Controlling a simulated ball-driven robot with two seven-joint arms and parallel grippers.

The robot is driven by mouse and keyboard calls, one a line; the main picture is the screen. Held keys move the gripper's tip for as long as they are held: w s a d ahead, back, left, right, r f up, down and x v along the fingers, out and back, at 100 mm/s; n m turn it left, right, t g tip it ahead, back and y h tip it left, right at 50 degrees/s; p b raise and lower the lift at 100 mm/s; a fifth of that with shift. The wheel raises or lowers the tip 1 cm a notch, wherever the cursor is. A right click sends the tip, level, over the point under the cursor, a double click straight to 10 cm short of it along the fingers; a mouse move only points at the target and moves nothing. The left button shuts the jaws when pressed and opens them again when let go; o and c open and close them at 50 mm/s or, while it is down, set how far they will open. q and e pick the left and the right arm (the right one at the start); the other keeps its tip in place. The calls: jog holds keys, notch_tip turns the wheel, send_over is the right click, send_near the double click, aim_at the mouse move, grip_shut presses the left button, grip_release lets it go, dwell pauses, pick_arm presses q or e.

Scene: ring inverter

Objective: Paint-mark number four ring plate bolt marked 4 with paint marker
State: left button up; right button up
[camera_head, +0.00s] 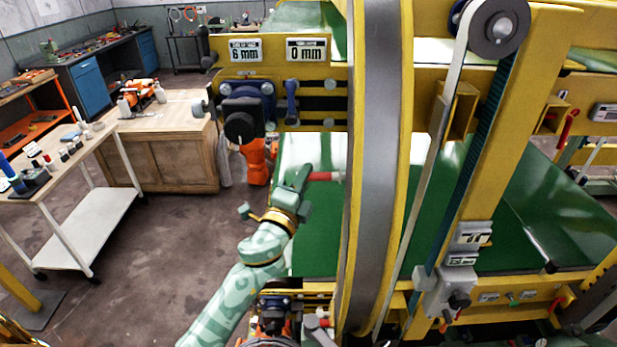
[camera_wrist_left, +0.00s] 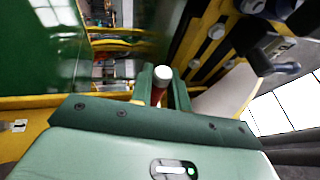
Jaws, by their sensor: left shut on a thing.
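My left gripper (camera_head: 306,180) is shut on a red paint marker (camera_head: 328,176), which points right, toward the big ring. In the left wrist view the marker's white end (camera_wrist_left: 162,73) and part of its red body (camera_wrist_left: 160,97) show between the two green fingers (camera_wrist_left: 161,92). The big yellow and grey ring (camera_head: 377,150) stands upright just right of the marker. I cannot tell whether the marker touches it. The bolt marked 4 cannot be made out in either view. My right gripper is not in view.
A yellow beam with "6 mm" (camera_head: 244,50) and "0 mm" (camera_head: 306,49) signs crosses above my left gripper. A dark round knob (camera_head: 240,127) hangs beneath it.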

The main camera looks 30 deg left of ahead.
pick_arm(q)
jog(key=shift+s+a, duration=0.3)
jog(key=shift+a, duration=0.3)
jog(key=shift+s+a, duration=0.3)
jog(key=shift+a, duration=0.3)
jog(key=shift+s+a, duration=0.3)
jog(key=shift+a, duration=0.3)
